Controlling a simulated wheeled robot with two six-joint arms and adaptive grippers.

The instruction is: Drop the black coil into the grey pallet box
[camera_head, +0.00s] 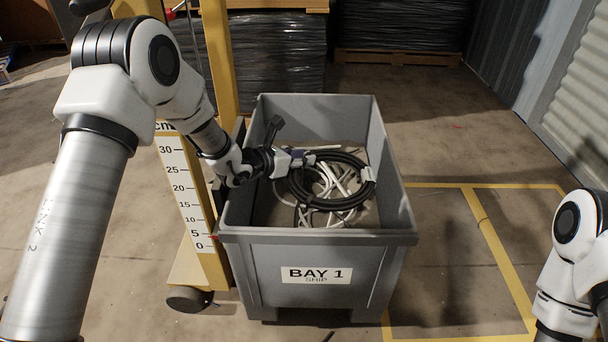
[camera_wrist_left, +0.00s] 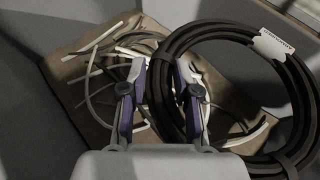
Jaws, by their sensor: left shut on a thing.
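The black coil (camera_head: 301,191) is a ring of thick black cable with a white tag. My left gripper (camera_head: 308,158) is shut on its left side and holds it over the opening of the grey pallet box (camera_head: 314,237). The box is marked "BAY 1 SHIP". In the left wrist view the coil (camera_wrist_left: 292,84) hangs to the right, with its near side between the fingers (camera_wrist_left: 160,88). The height of the coil above the scrap is hard to tell. My right arm shows at the lower right edge, but its gripper is out of view.
White and grey cable scraps (camera_wrist_left: 99,75) lie on the box floor. A yellow post with a height scale (camera_head: 184,190) stands close to the left of the box. Black-wrapped stacks (camera_head: 262,62) stand behind. The floor at right, with yellow lines (camera_head: 497,250), is clear.

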